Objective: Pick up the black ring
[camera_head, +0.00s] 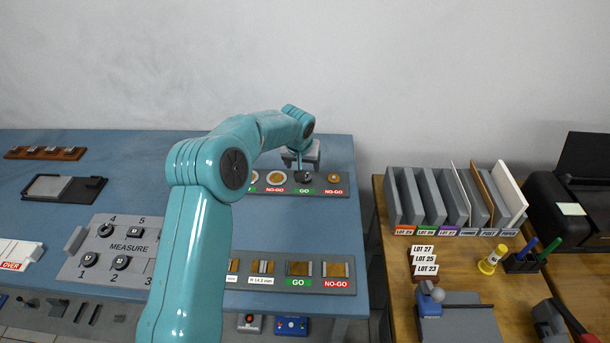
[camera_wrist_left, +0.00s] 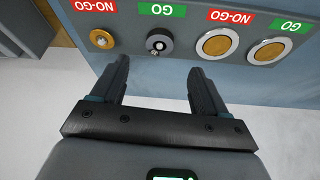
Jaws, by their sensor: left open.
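A black ring (camera_wrist_left: 159,43) sits on the grey strip at a green GO label, around a small light pin or core. It shows small and dark in the head view (camera_head: 304,178), partly behind my gripper. My left gripper (camera_head: 301,161) is above the back strip. In the left wrist view my left gripper (camera_wrist_left: 160,72) is open and empty, its two fingers pointing towards the ring, which appears between and just beyond the tips. My right gripper is not in view.
Brass pieces stand beside the ring: a small one (camera_wrist_left: 102,39) at NO-GO and larger discs (camera_wrist_left: 217,44). A front gauge strip (camera_head: 270,283) lies nearer. A wooden table (camera_head: 450,260) with upright files and a black printer (camera_head: 580,190) is on the right. Blue bench surface between strips is clear.

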